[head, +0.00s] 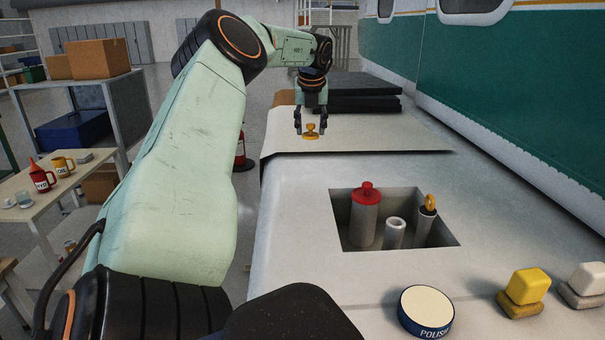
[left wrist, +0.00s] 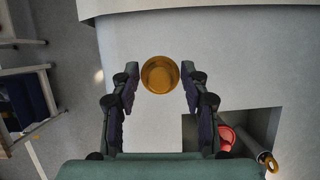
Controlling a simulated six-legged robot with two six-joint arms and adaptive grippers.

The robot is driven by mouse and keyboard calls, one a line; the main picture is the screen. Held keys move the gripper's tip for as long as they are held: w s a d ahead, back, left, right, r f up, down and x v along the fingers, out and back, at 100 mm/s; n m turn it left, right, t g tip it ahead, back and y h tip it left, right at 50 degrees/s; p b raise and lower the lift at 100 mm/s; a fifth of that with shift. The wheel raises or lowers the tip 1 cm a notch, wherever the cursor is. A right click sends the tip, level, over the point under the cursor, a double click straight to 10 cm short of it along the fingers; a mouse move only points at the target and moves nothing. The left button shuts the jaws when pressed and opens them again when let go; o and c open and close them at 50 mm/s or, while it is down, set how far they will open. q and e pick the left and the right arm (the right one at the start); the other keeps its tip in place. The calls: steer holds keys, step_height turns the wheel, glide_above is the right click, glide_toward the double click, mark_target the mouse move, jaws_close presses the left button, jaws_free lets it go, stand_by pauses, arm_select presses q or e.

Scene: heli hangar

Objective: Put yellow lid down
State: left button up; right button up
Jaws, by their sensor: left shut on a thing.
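The yellow lid (head: 311,132) is a small round cap with a knob on top, seen in the head view over the beige sheet at the far part of the white surface. My left gripper (head: 311,126) points down and is shut on it, with a finger on each side of the knob. In the left wrist view the lid (left wrist: 160,75) shows as a golden disc between the fingertips of my left gripper (left wrist: 160,84). I cannot tell whether the lid touches the surface below. My right gripper is not in view.
A square recess (head: 345,236) holds a grey cylinder with a red lid (head: 367,190), an open tube (head: 394,232) and a yellow-ringed piece (head: 430,204). A polish tin (head: 426,309) and yellow block (head: 529,285) stand in front. Black slabs (head: 352,90) lie behind the sheet.

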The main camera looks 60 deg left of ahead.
mark_target(303, 134)
arm_select(q)
steer(key=shift+s+a+n, duration=0.15)
steer(key=shift+s+a, duration=0.15)
steer(key=shift+a, duration=0.2)
steer(key=shift+s+a+n, duration=0.15)
steer(key=shift+s+a, duration=0.15)
steer(key=shift+a, duration=0.2)
steer(key=shift+s+f, duration=0.1)
steer(key=shift+f, duration=0.3)
step_height(303, 134, down, 4)
steer(key=shift+r, duration=0.25)
step_height(303, 134, down, 5)
steer(key=shift+f+p, duration=0.1)
steer(key=shift+p, duration=0.2)
steer(key=shift+f, duration=0.2)
steer(key=shift+f, duration=0.15)
steer(key=o, duration=0.8)
